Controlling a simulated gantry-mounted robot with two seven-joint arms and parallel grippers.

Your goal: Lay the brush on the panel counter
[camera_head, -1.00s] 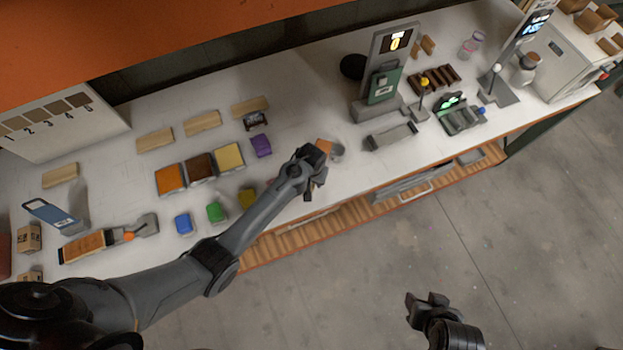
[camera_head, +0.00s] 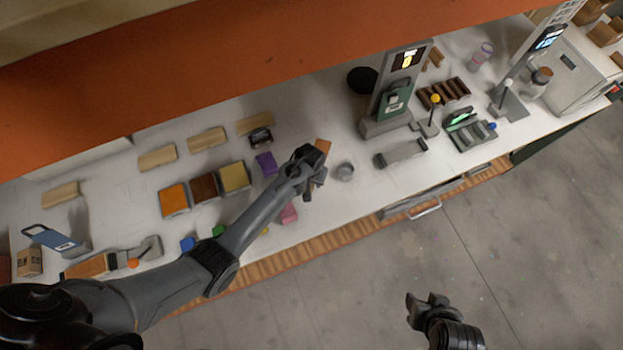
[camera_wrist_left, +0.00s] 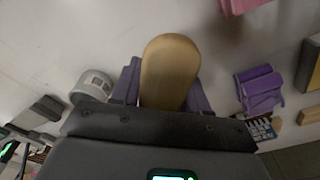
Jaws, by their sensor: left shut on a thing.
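My left gripper (camera_head: 312,165) is over the white counter (camera_head: 330,207), to the left of the small grey cup. It is shut on the brush (camera_wrist_left: 170,70), whose tan, rounded end stands out between the purple fingertips in the left wrist view. In the head view a small orange-brown part of the brush (camera_head: 323,146) shows by the fingers; the rest is hidden. I cannot tell whether the brush touches the counter. My right gripper (camera_head: 428,304) hangs over the grey floor, off the counter; its jaw gap is unclear.
The grey cup (camera_head: 344,171) stands right beside the left gripper. A purple block (camera_head: 266,164) and a pink block (camera_head: 288,213) are to the left. Orange, brown and yellow trays (camera_head: 205,188) lie further left. A grey bar-shaped holder (camera_head: 400,153) and a green-screened stand (camera_head: 390,95) are to the right.

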